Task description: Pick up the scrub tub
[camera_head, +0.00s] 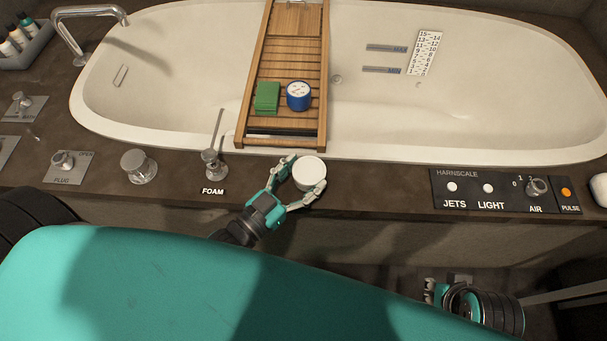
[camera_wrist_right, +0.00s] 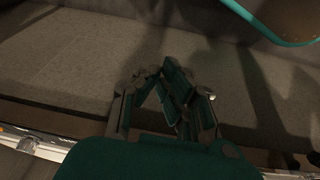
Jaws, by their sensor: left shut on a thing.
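The scrub tub looks to be the white round tub (camera_head: 310,173) at the tub deck's front edge, below the wooden tray. My left gripper (camera_head: 300,180) has its fingers around it, one on its left side and one below, and is shut on it. I cannot tell whether the tub touches the deck. My right gripper (camera_wrist_right: 165,80) is low and away from the deck, in front of a grey-brown panel; its fingers lean toward each other. I cannot tell if they meet. Nothing shows held in it.
A wooden tray (camera_head: 286,126) spans the bathtub (camera_head: 480,60), with a green block (camera_head: 267,97) and a blue tin (camera_head: 299,96) on it. A foam lever (camera_head: 212,160) and knob (camera_head: 138,166) stand left. A control panel (camera_head: 500,190) lies right. Deck between tub and panel is clear.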

